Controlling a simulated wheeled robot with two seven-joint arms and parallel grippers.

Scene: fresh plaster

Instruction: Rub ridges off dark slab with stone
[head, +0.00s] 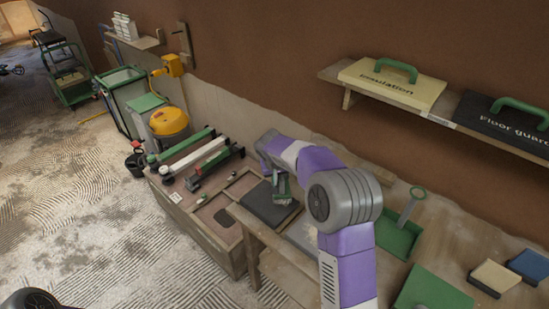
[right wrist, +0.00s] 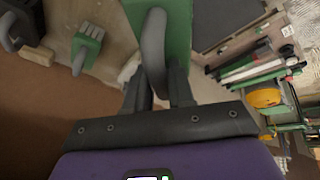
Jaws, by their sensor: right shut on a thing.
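The dark slab (head: 268,207) lies flat at the near right end of the wooden bench; no ridges can be made out on it at this size. My right gripper (head: 274,178) is shut on the grey handle of a green-backed tool, which I take to be the stone (head: 283,190). In the right wrist view the stone's green back (right wrist: 178,35) and curved grey handle show between the fingers (right wrist: 160,85). The stone is at the slab's back right part; its underside is hidden, so I cannot tell whether it touches. The dark slab also shows in the right wrist view (right wrist: 222,20). My left gripper is not in view.
Long green and white tools (head: 200,160) lie on the bench's left part. A green dustpan-like tray (head: 398,240) and blocks (head: 494,278) lie on the right-hand surface. A wall shelf (head: 440,119) holds an insulation board (head: 388,85) and a dark floor-guard board (head: 505,120). A yellow-topped bucket (head: 169,122) stands behind.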

